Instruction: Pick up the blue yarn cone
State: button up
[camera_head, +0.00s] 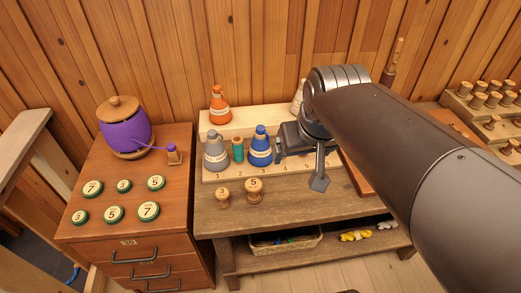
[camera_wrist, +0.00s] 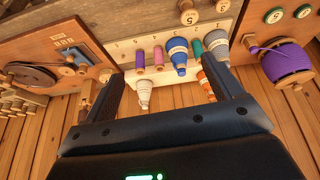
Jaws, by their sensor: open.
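The blue yarn cone (camera_head: 260,149) with a pale band stands upright on the pale numbered rack of the wooden table. It also shows in the wrist view (camera_wrist: 179,57), ahead of the gap between the fingers. My gripper (camera_head: 299,165) is open and empty, just right of the cone in the head view, with one finger close to the cone's side. I cannot tell whether that finger touches it. In the wrist view my gripper (camera_wrist: 166,90) has its two fingers spread wide, with nothing between their tips.
A teal spool (camera_head: 238,149) and a grey cone (camera_head: 215,154) stand left of the blue cone. An orange cone (camera_head: 219,106) stands on the higher step behind. Pink (camera_wrist: 140,61) and purple (camera_wrist: 158,58) spools stand on its other side. Two wooden spools (camera_head: 254,190) stand in front.

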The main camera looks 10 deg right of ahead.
jog(key=w+n+g, duration=0.1)
jog(key=w, duration=0.7)
jog(key=n+g, duration=0.3)
jog(key=g, duration=0.1)
send_near(261, 137)
jog(key=shift+w+d+f, duration=0.1)
jog(key=shift+w+f, duration=0.2)
jog(key=shift+w, duration=0.25)
jog(key=shift+w+f, duration=0.2)
jog(key=shift+f, duration=0.1)
jog(key=f, duration=1)
jog(key=shift+w+f, duration=0.2)
jog(key=shift+f, duration=0.15)
jog(key=shift+c, duration=0.4)
jog(key=c, duration=1.7)
